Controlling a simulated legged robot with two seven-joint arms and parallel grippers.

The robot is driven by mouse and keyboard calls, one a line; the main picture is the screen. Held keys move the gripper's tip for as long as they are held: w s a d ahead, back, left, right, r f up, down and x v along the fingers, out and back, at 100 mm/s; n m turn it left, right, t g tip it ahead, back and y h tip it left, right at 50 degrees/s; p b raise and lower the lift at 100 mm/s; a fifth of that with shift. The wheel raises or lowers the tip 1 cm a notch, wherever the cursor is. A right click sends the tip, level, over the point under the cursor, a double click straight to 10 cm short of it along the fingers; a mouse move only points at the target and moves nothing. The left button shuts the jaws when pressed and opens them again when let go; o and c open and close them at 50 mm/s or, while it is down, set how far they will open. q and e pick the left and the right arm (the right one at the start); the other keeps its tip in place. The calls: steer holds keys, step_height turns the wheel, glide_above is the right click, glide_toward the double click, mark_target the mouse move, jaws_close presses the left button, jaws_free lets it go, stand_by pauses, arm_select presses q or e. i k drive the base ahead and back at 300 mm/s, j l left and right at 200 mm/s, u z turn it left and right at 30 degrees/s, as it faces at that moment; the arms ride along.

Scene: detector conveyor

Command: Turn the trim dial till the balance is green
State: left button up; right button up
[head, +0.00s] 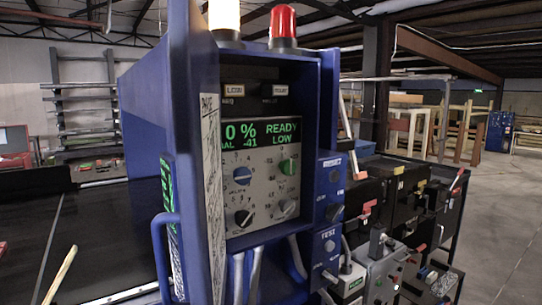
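The blue detector cabinet (325,110) stands in the middle with a recessed control panel. Its display (259,134) reads "0 %", "READY", "LOW" and "-41" in green on black; the left edge is cut off by the frame post. Below it are a blue dial (242,173), a green dial (288,166), a black dial (243,217) and a grey-white dial (285,208). Their labels are too small to read, so I cannot tell which is the trim dial. Neither of my grippers shows in the head view.
The cabinet's blue post (190,120) and handle (160,255) stand left of the panel. A side box (328,240) marked "TEST" and several control boxes (385,270) with levers crowd the right. A dark conveyor belt (95,240) runs at left. Open floor (500,220) lies far right.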

mark_target(288, 167)
steer(key=i+l+z, duration=0.3)
steer(key=l, duration=0.2)
steer(key=i+l+z, duration=0.35)
steer(key=l, duration=0.15)
